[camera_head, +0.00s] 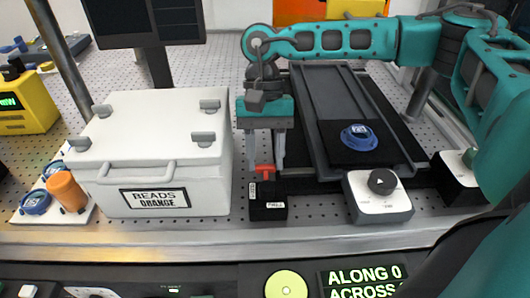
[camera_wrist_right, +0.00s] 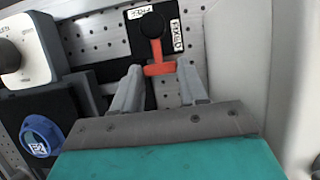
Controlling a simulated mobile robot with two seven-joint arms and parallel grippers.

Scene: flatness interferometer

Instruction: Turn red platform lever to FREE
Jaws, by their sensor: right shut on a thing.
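The red platform lever (camera_head: 265,172) sits on a small black block (camera_head: 268,208) between the white box and the sliding platform. In the right wrist view the red lever (camera_wrist_right: 159,58) runs from a black round pivot (camera_wrist_right: 152,25) to a crossbar between my fingertips. White labels on the block lie beside the pivot; one appears to read FREE (camera_wrist_right: 140,12). The lever points at neither label. My right gripper (camera_head: 266,166) reaches down from above and is shut on the lever's crossbar; it also shows in the wrist view (camera_wrist_right: 161,69). My left gripper is not in view.
A white box (camera_head: 160,150) labelled BEADS ORANGE stands close to the left. A grey-white knob unit (camera_head: 378,205) stands to the right. Behind it a dark platform (camera_head: 340,100) carries a blue round part (camera_head: 359,137). Perforated table shows between them.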

